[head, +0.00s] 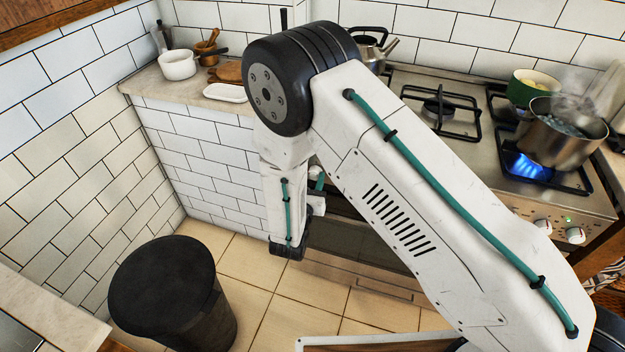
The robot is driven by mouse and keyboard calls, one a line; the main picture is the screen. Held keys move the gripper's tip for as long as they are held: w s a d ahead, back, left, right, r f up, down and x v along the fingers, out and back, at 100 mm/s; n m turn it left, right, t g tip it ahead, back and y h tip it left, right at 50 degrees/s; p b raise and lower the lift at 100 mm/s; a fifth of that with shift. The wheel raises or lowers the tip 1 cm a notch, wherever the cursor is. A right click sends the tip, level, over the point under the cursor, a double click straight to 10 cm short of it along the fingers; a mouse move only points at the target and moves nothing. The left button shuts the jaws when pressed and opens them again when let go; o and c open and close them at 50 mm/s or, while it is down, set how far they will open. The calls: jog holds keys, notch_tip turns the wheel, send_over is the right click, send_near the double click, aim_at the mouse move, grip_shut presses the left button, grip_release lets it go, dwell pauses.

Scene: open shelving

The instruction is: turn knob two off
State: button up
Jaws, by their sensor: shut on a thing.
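Two white knobs show on the stove's front panel at the right: one knob (543,226), and another knob (575,235) farther right, with a small green light above it. I cannot tell which is knob two; my arm hides the panel to their left. A blue flame (525,166) burns under a steaming metal pot (562,132) at the right front burner. My arm's wrist hangs before the stove's left front. My gripper's fingers are hidden behind the arm, so what they touch is not visible.
A green pot (530,88) and a kettle (372,45) stand on the hob (470,75). A black bin (170,290) stands on the tiled floor at the left. The left counter (165,88) holds a white pot (178,64) and a mortar.

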jog(key=m, duration=0.6)
jog(key=m+h, duration=0.1)
jog(key=m, duration=0.5)
jog(key=shift+f+m, duration=0.1)
jog(key=shift+m, duration=0.3)
dwell(0.3)
jog(key=o, duration=1)
jog(key=v, duration=0.8)
jog(key=shift+w+f, duration=0.1)
